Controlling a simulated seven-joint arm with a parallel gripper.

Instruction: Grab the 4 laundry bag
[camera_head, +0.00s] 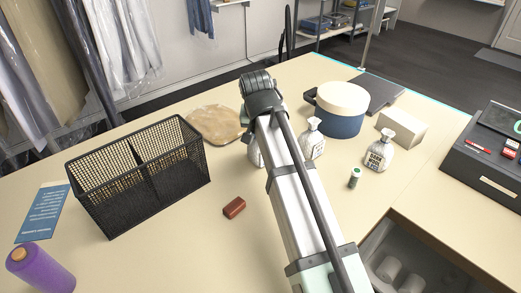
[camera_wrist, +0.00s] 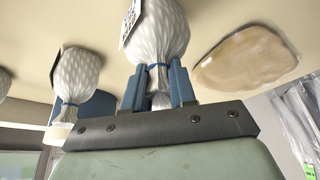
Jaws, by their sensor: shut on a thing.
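My gripper (camera_wrist: 160,88) shows in the wrist view, with its blue fingers shut on the tied neck of a white patterned laundry bag (camera_wrist: 163,35). This bag has a printed label at its edge, whose number I cannot read. In the head view my arm hides the fingers and most of this bag (camera_head: 254,154). A second white bag (camera_head: 314,142) stands just right of my arm, and it also shows in the wrist view (camera_wrist: 78,72). A third labelled white bag (camera_head: 379,153) stands further right. I cannot tell whether the held bag touches the table.
A black mesh basket (camera_head: 135,178) stands left, beside a tan flat piece (camera_head: 213,124). A blue round box with a cream lid (camera_head: 342,112), a white box (camera_head: 402,126) and a small cylinder (camera_head: 355,178) are right. A brown block (camera_head: 234,208) lies in front; the table around it is clear.

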